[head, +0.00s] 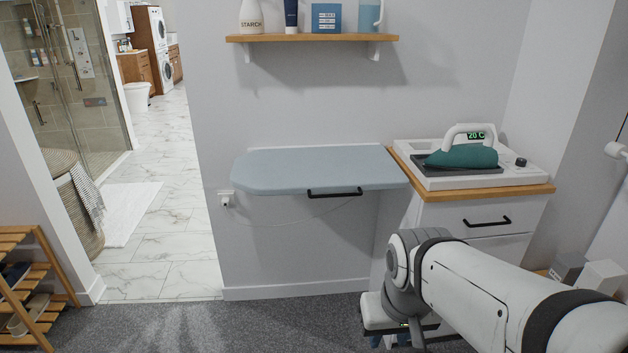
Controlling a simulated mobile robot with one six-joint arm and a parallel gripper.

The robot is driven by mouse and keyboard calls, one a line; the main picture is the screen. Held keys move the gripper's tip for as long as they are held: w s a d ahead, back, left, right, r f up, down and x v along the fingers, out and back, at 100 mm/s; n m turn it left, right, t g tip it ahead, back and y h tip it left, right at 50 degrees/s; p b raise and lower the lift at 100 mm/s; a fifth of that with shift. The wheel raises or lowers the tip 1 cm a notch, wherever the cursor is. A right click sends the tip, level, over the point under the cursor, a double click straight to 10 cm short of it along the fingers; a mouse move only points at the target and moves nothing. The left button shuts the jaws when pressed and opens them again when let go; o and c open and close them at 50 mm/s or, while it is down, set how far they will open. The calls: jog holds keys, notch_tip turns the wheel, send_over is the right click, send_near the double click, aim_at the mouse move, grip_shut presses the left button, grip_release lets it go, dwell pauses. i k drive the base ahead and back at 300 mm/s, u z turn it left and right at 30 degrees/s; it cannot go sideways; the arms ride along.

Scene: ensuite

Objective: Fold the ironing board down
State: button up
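The ironing board (295,172) has a grey-blue top and sticks out roughly level from the wall, with its rounded end at the left. A black bar handle (335,193) is on its front edge. My gripper (400,343) is low in front of the white drawer cabinet, below and to the right of the board and apart from it. The bottom picture edge cuts off its fingers, so its opening is unclear.
A green iron (463,156) rests on a white base on the drawer cabinet (476,222), right beside the board. A shelf (310,38) with a starch bottle and boxes is above. A thin cord hangs below the board from a wall socket (226,199). Grey carpet (230,325) in front is clear.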

aim_at(266, 171)
jog(key=i, duration=1)
jog(key=u, duration=0.05)
